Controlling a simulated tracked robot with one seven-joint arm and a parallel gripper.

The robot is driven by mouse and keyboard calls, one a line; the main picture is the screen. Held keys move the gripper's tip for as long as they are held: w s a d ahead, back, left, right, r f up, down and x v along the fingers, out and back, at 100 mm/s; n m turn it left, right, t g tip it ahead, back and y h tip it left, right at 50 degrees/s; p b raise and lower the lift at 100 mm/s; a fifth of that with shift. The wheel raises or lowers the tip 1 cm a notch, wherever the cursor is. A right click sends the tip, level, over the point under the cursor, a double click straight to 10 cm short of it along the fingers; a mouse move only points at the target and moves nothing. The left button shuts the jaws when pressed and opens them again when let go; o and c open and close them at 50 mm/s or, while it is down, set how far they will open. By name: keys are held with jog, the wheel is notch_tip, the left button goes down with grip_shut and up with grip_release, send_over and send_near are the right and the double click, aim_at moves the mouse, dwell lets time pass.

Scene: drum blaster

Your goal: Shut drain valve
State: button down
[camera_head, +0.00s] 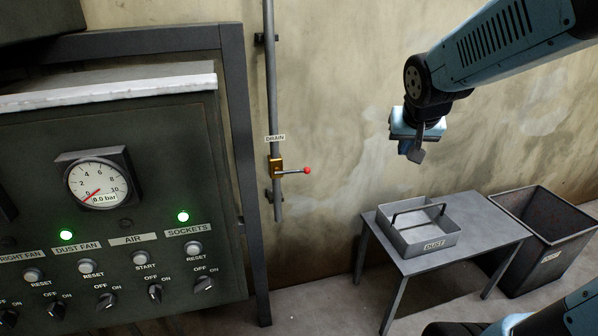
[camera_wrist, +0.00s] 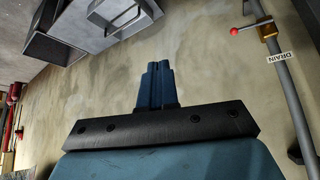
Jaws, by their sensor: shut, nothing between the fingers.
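The drain valve (camera_head: 276,167) is a brass body on a vertical grey pipe (camera_head: 272,85) on the wall. Its lever with a red knob (camera_head: 307,170) points right, across the pipe. A "DRAIN" label (camera_head: 275,138) sits just above it. In the wrist view the valve (camera_wrist: 266,30) and its red knob (camera_wrist: 234,31) show at the upper right. My gripper (camera_head: 416,155) hangs to the right of the valve, above the table, well apart from the lever. In the wrist view its fingers (camera_wrist: 158,72) are together and empty.
A control panel (camera_head: 110,180) with a gauge (camera_head: 97,184) reading 0.0 bar fills the left. The wall between lever and gripper is clear.

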jog(key=w+a+f+y, duration=0.1)
jog(key=w+a+f, duration=0.3)
jog(key=w+f, duration=0.55)
jog(key=m+t+y, duration=0.6)
jog(key=m+t, duration=1.1)
jog(key=m, duration=1.6)
send_near(292, 172)
jog(key=w+f, duration=0.2)
jog(key=w, duration=0.4)
jog(key=shift+w+d+r+t, duration=0.1)
jog(key=shift+w+r+t, duration=0.1)
jog(key=shift+r, duration=0.7)
jog(key=shift+w+d+r+t, duration=0.1)
jog(key=shift+w+r, duration=0.15)
jog(key=shift+r, duration=0.6)
